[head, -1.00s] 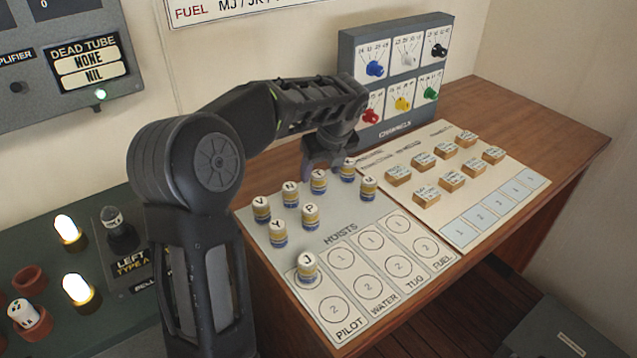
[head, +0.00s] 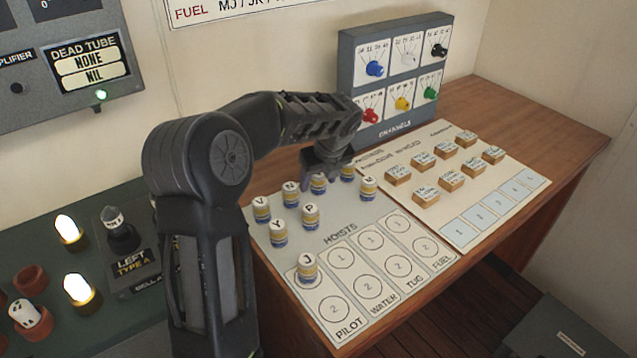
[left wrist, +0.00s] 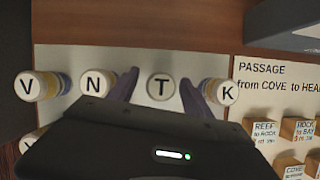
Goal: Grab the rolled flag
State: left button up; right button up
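The rolled flags are short cylinders with blue, yellow and white bands and lettered tops, standing upright on the pale hoists sheet (head: 352,216). In the left wrist view the T flag (left wrist: 160,88) stands between the two spread fingers of my left gripper (left wrist: 160,84). The N flag (left wrist: 98,83) and K flag (left wrist: 226,92) stand just outside the fingers, and the V flag (left wrist: 30,86) farther left. In the head view my left gripper (head: 320,178) is low over the back row, partly hiding the T flag (head: 318,186). My right gripper is out of view.
The J flag (head: 307,268) stands on a pilot circle at the front. Several labelled wooden blocks (head: 425,193) sit on the passage sheet to the right. A grey channels box (head: 395,128) with coloured knobs stands behind. The other numbered circles are free.

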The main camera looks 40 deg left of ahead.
pick_arm(q)
grip_shut()
dwell(0.4)
jog(key=shift+r, duration=0.1)
notch_tip(320, 180, up, 10)
jog(key=shift+f, duration=0.1)
dwell(0.5)
dwell(0.4)
